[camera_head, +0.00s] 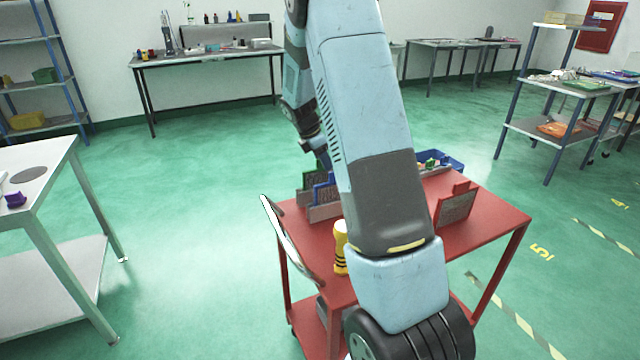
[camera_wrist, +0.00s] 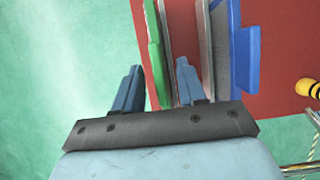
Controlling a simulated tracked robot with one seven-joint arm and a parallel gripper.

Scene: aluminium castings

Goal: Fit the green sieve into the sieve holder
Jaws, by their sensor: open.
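The green sieve (camera_wrist: 153,50) stands nearly edge-on in the wrist view, near the left edge of the red cart. My gripper (camera_wrist: 159,66) is open, with one finger on each side of the green sieve; I cannot tell whether either touches it. Grey upright plates (camera_wrist: 205,50), which seem to belong to a holder, stand to its right, and a blue sieve (camera_wrist: 242,60) stands beyond them. In the head view the green sieve (camera_head: 309,175) shows behind the blue sieve (camera_head: 324,191) and the grey holder (camera_head: 322,212). My arm hides part of this group.
On the red cart (camera_head: 490,225) a red sieve-like piece (camera_head: 455,207) stands at right. A blue bin (camera_head: 452,162) with small parts is at the back. A yellow-and-black object (camera_head: 341,240) stands near the front left. Bare cart top lies at the right.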

